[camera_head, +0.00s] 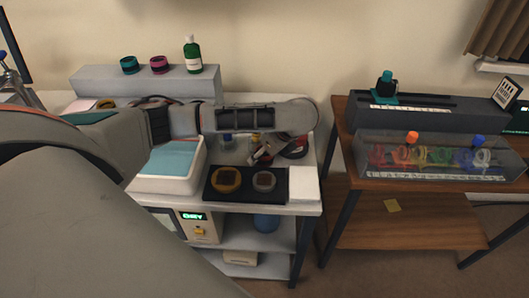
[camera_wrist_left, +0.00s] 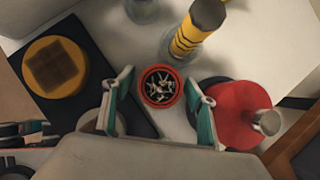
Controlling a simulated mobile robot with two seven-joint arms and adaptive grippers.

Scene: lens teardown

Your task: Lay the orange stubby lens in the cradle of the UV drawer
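In the left wrist view a small round piece (camera_wrist_left: 161,87) has an orange-red rim and a dark inside with pale branching marks. It looks like the orange stubby lens and stands on the pale bench top. My left gripper (camera_wrist_left: 160,108) is open, its teal-padded fingers on either side of it with gaps. In the head view this gripper (camera_head: 262,152) is small, over the middle of the bench, and the lens is hard to make out there. My right gripper is not in view. I cannot identify the UV drawer or its cradle for sure.
A red disc with a metal knob (camera_wrist_left: 240,115) is close right of the fingers. A yellow-black striped post (camera_wrist_left: 196,30) stands behind. A black mat (camera_head: 246,196) bears two round pads.

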